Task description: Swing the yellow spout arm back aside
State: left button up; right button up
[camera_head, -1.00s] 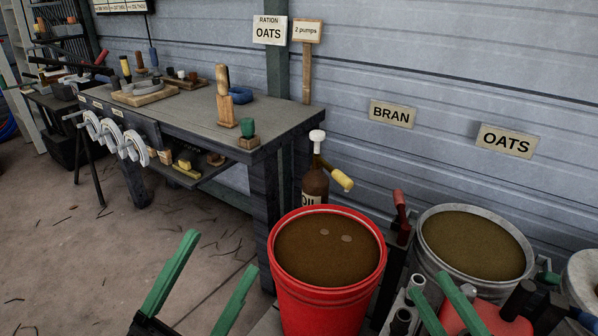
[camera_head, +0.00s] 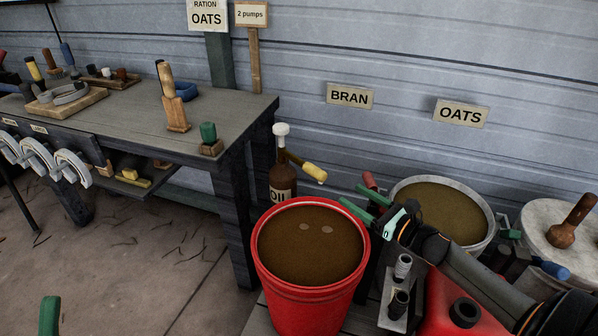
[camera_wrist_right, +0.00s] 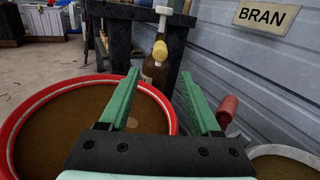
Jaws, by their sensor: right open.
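The yellow spout arm (camera_head: 314,172) sticks out to the right from the neck of the brown oil bottle (camera_head: 283,182), behind the red bucket. The bottle has a white pump knob (camera_head: 281,130). My right gripper (camera_head: 351,193) is open and empty, just right of and below the spout, near the bucket's back right rim. In the right wrist view the spout (camera_wrist_right: 160,50) lies ahead, between and beyond the open fingers (camera_wrist_right: 160,74), not touching them. Of my left gripper, only one green finger (camera_head: 49,315) shows at the bottom left.
The red bucket (camera_head: 263,275) holds brown feed with two pale spots. A grey bin (camera_head: 487,238) of feed, a red can (camera_head: 440,315) and a grey tool holder (camera_head: 393,318) crowd the right. The workbench (camera_head: 245,115) stands left.

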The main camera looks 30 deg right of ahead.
aim_at(324, 178)
pick_arm(q)
jog(key=shift+d+f+b, duration=0.15)
jog(key=shift+f+b, duration=0.7)
jog(key=shift+f, duration=0.1)
jog(key=shift+d+f+b, duration=0.15)
jog(key=shift+f+b, duration=0.65)
jog(key=shift+f, duration=0.1)
pick_arm(e)
jog(key=shift+x, duration=6.05)
jog(key=shift+c, duration=0.2)
pick_arm(q)
jog(key=shift+r, duration=0.1)
pick_arm(e)
grip_shut()
jog(key=shift+f, duration=0.1)
